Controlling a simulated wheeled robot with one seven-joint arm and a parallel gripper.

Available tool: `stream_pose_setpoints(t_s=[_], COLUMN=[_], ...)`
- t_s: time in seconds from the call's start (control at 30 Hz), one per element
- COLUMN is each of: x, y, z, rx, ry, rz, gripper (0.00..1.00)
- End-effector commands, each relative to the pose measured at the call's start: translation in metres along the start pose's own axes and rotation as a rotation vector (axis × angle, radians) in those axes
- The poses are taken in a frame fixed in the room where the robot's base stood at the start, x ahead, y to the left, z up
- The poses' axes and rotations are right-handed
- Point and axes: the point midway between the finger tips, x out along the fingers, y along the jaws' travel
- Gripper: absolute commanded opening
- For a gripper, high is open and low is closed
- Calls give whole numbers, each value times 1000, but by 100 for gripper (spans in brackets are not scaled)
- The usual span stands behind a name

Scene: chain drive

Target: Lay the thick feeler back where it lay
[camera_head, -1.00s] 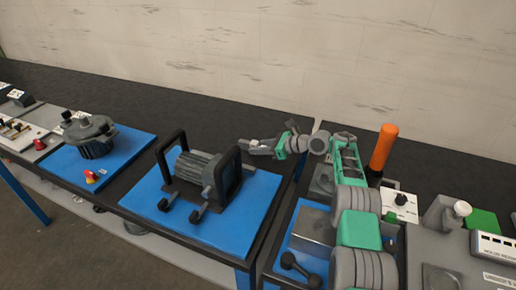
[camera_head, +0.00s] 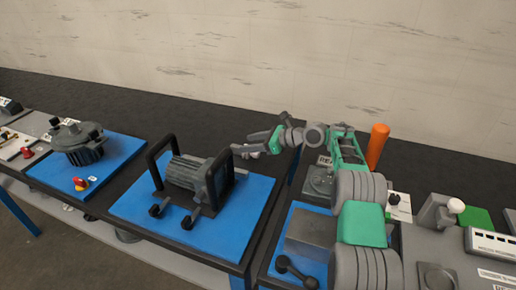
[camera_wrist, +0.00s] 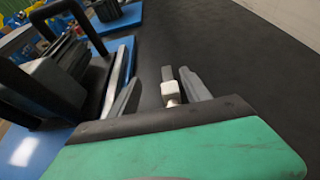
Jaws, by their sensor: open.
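My gripper (camera_head: 244,151) is beside the right black handle of the grey motor (camera_head: 188,172), on its far right side, in the head view. In the wrist view my gripper (camera_wrist: 158,92) is open, with one grey finger to each side. A small pale block with a thin dark stem (camera_wrist: 171,93) shows between the fingers, closer to the right one. I cannot tell whether it is the thick feeler. No feeler can be made out for certain in the head view.
The motor with its black handles stands on a blue mat (camera_head: 130,207). A second round motor (camera_head: 77,143) stands on another blue mat at left. An orange cylinder (camera_head: 377,146) and a grey block (camera_head: 310,232) are near my arm. The dark bench behind is clear.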

Motion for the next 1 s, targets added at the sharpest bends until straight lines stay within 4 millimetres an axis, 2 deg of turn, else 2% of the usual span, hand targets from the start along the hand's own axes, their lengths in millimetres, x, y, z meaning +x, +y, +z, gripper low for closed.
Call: stream_pose_setpoints(t_s=[0.27,0.7,1.0], x=[-35,-88,-94], y=[30,96,105], z=[32,47,49], rx=[-1,1,0], ry=[0,0,0], rz=[-1,-1,0], gripper=[56,56,56])
